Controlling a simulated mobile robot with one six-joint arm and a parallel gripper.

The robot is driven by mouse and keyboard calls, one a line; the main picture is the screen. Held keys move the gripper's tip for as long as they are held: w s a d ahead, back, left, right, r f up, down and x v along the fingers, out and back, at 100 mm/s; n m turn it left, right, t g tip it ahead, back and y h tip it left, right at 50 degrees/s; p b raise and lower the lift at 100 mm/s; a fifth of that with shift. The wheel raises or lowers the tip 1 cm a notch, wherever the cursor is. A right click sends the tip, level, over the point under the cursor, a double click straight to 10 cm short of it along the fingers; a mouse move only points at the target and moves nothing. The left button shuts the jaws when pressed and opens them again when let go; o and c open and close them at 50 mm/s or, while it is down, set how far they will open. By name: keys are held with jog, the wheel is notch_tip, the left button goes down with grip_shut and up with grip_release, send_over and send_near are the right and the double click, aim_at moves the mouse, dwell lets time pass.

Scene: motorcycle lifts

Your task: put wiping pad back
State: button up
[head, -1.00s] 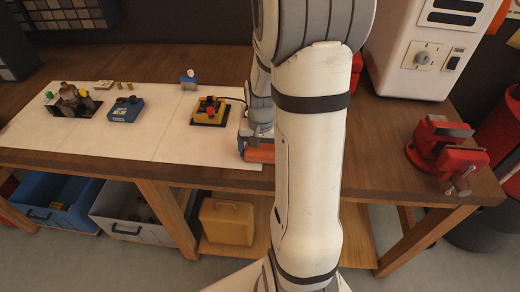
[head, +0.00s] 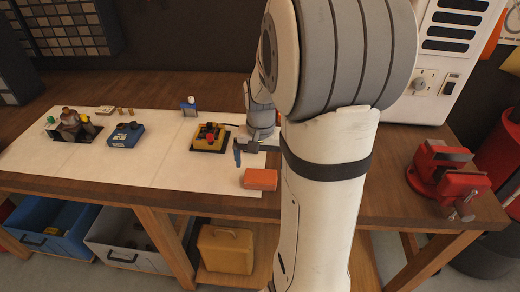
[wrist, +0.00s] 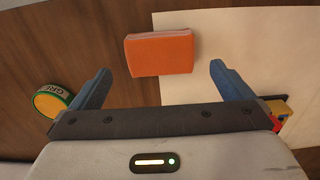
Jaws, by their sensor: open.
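The wiping pad, which I take to be the orange block (head: 260,179), lies flat at the right front corner of the white sheet on the bench. In the wrist view the orange pad (wrist: 160,53) lies partly on the sheet and partly on bare wood. My gripper (head: 247,148) is open and empty, just behind and above the pad in the head view. In the wrist view its two blue fingers (wrist: 160,69) are spread wide, with the pad ahead and between their lines, apart from both.
A yellow-and-black device (head: 210,137) and a blue box (head: 125,134) stand on the white sheet (head: 160,165). A red vise (head: 450,175) is at the right. The wrist view shows a green-rimmed tin (wrist: 52,100) beside the left finger.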

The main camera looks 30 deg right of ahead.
aim_at(260, 177)
notch_tip(260, 177, up, 5)
jog(key=s+a+r+n+t, duration=0.3)
jog(key=s+a+n, duration=0.3)
jog(key=s+a, duration=0.6)
jog(key=shift+s+n, duration=0.15)
jog(key=shift+n, duration=0.25)
